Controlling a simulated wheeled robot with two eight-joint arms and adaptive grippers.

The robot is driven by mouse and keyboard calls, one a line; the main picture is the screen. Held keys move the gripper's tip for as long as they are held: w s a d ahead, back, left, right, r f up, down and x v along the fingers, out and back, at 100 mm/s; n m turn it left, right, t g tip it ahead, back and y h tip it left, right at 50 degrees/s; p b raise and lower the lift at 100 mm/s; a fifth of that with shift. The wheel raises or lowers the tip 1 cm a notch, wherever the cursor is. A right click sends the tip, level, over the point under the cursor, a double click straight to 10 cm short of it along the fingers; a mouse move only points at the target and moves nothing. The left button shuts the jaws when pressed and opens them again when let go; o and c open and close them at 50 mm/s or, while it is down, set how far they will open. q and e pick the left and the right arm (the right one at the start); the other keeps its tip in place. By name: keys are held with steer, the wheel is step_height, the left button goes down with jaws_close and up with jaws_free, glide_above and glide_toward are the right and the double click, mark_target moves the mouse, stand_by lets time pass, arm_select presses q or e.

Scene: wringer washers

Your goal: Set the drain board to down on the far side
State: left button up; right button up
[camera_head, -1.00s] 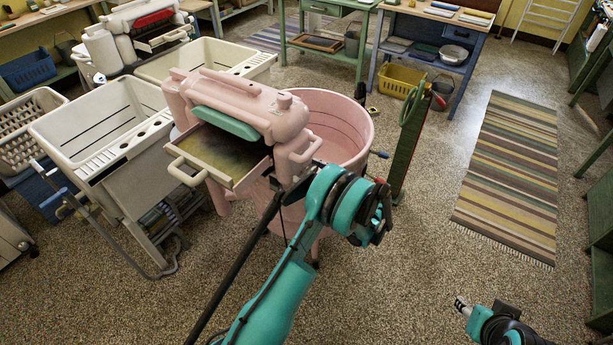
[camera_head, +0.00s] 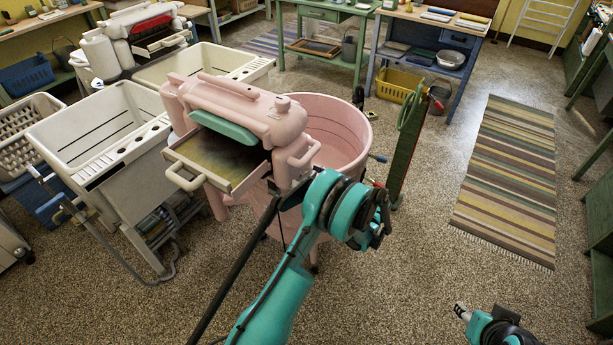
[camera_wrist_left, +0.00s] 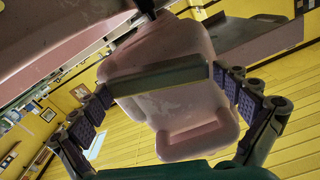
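The pink wringer washer has a round tub (camera_head: 345,135) and a wringer head (camera_head: 235,108) with a teal bar (camera_head: 222,132). The drain board (camera_head: 222,160), a shallow tan tray with a dark stained floor and a pale handle (camera_head: 183,176), sticks out from the head toward the near left. My left gripper (camera_head: 287,195) is mostly hidden by its teal wrist, beside the head's near right end. In the left wrist view its padded fingers (camera_wrist_left: 165,85) are spread, with a pink part (camera_wrist_left: 185,105) and greenish bar between or beyond them; contact is unclear. My right gripper (camera_head: 461,311) is low right, far from the washer.
White twin tubs (camera_head: 105,130) stand close at the left. A green upright board (camera_head: 407,145) stands right of the pink tub. A striped rug (camera_head: 507,180) lies on open floor at the right. Workbenches line the back.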

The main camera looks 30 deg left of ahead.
arm_select(q)
steer(key=s+d, duration=0.1)
steer(key=d, duration=1.1)
